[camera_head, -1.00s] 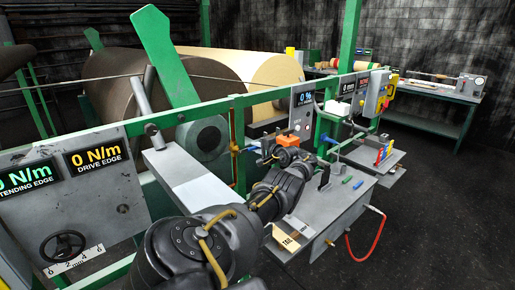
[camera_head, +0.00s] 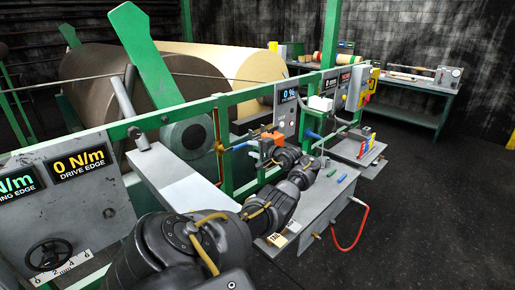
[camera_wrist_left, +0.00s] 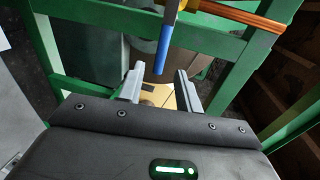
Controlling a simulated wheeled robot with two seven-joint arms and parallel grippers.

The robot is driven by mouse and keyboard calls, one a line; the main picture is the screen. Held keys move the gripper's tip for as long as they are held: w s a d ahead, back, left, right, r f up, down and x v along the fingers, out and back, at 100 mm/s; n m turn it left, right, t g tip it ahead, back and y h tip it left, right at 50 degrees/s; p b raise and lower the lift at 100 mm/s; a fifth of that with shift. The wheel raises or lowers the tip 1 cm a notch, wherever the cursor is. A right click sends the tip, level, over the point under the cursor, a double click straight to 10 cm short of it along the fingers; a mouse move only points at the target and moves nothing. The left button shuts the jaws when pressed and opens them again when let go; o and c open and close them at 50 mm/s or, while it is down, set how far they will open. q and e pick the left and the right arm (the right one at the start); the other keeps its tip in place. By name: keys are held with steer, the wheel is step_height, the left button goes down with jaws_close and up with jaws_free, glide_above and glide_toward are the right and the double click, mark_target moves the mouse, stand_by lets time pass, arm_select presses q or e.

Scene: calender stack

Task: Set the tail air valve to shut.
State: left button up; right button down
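A valve with a blue lever (camera_head: 241,146) and a brass-coloured body (camera_head: 219,147) sits on the green frame in the head view. In the left wrist view the blue lever (camera_wrist_left: 165,48) hangs from the top, its tip just above the gap between my fingers. My left gripper (camera_wrist_left: 158,86) is open, its two grey fingers apart with nothing clearly held. In the head view my left gripper (camera_head: 263,160) is beside the orange block, right of the lever, partly hidden by my arm. I cannot read a label on this valve. My right gripper is not in view.
An orange block (camera_head: 271,138) and a display panel reading 0 % (camera_head: 287,105) stand close to my left gripper. Another blue lever (camera_head: 313,135) is farther right. The green rail (camera_head: 175,117) crosses above. A grey table (camera_head: 318,200) with small markers lies to the right.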

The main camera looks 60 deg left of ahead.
arm_select(q)
steer(key=shift+v, duration=1.4)
